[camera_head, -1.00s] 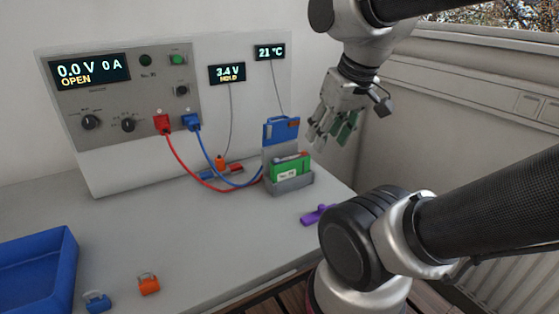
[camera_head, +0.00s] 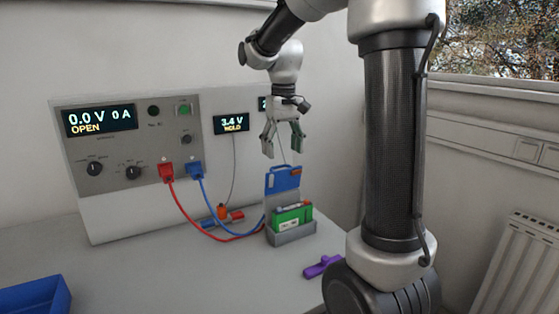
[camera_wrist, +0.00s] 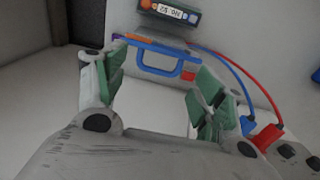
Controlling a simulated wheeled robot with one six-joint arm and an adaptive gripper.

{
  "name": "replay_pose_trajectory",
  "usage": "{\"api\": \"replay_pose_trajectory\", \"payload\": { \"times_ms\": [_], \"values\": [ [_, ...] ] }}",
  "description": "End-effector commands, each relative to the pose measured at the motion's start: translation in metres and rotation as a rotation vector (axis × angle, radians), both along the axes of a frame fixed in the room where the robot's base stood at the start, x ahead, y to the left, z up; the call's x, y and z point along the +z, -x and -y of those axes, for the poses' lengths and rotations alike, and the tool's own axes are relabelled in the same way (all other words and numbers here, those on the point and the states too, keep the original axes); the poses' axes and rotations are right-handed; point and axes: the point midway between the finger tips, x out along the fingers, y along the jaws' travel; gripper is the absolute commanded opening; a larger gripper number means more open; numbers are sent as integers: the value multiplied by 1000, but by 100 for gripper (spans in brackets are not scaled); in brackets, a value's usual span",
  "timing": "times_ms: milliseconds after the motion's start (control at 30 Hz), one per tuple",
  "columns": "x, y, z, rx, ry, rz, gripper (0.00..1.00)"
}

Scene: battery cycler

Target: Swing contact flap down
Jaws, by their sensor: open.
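The contact flap (camera_head: 284,178) is blue with a handle-like cutout and stands raised at the top of the grey battery holder (camera_head: 293,237). A green battery (camera_head: 292,217) sits in the holder below the flap. In the wrist view the blue flap (camera_wrist: 160,68) shows between and beyond the fingertips, with the battery (camera_wrist: 170,12) at the top edge. My gripper (camera_head: 283,148) is open and empty. It points down above the flap, apart from it as far as I can tell. The gripper also fills the lower part of the wrist view (camera_wrist: 155,90).
The cycler panel (camera_head: 125,150) stands behind on the left, with red (camera_head: 185,207) and blue (camera_head: 207,167) cables looping to the holder. A purple tool (camera_head: 322,266) lies right of the holder. A blue tray (camera_head: 35,295) is at front left.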

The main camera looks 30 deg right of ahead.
Motion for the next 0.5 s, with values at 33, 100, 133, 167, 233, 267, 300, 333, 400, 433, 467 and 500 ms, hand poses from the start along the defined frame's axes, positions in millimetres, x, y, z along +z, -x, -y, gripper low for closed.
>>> {"api": "replay_pose_trajectory", "payload": {
  "times_ms": [33, 100, 133, 167, 233, 267, 300, 333, 400, 433, 467, 500],
  "values": [
    [7, -15, 1, 2, 0, -3, 70],
    [22, -25, 1, 5, 0, 6, 70],
    [29, -26, 1, 7, 1, 12, 70],
    [33, -27, 1, 8, 1, 11, 70],
    [32, -22, 1, 11, 0, -9, 70],
    [30, -21, 1, 12, 0, -16, 70],
    [25, -20, 1, 13, 0, -19, 70],
    [22, -20, 1, 13, 0, -19, 70],
    [10, -19, 1, 14, 0, -20, 70],
    [5, -19, 1, 13, 0, -20, 70],
    [-1, -19, 1, 13, 0, -20, 70],
    [-8, -19, 1, 14, 0, -20, 70]
  ]
}}
